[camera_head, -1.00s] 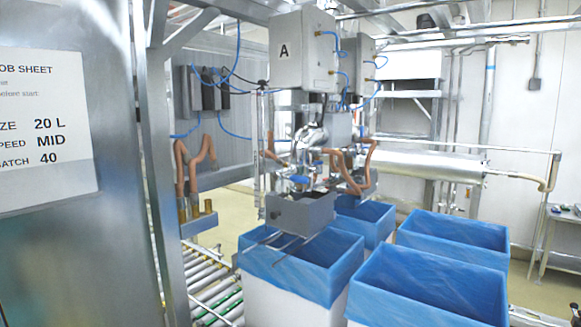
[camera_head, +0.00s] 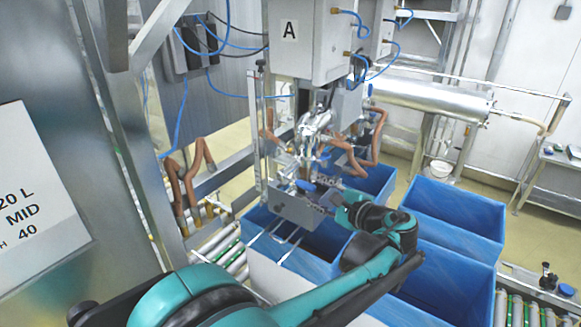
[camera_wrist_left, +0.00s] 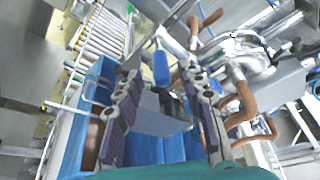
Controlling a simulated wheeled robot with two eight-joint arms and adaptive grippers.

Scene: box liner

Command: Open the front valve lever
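The front valve lever has a blue grip (camera_head: 305,186) and sits at the lower front of the metal filling valve (camera_head: 316,124), above a grey metal trough (camera_head: 292,209). My left gripper (camera_head: 338,204) is just to the right of the lever in the head view, and its fingers are partly hidden there. In the left wrist view the two purple-padded fingers of the left gripper (camera_wrist_left: 160,82) are apart. The blue grip (camera_wrist_left: 161,67) shows between and beyond their tips, and I cannot tell if they touch it. My right gripper is not in view.
Blue-lined boxes (camera_head: 452,223) stand below and to the right. Brown bent hoses (camera_head: 190,178) hang at the left and beside the valve. A grey box marked A (camera_head: 303,45) is overhead. A steel post (camera_head: 125,150) stands at the left, close to my arm.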

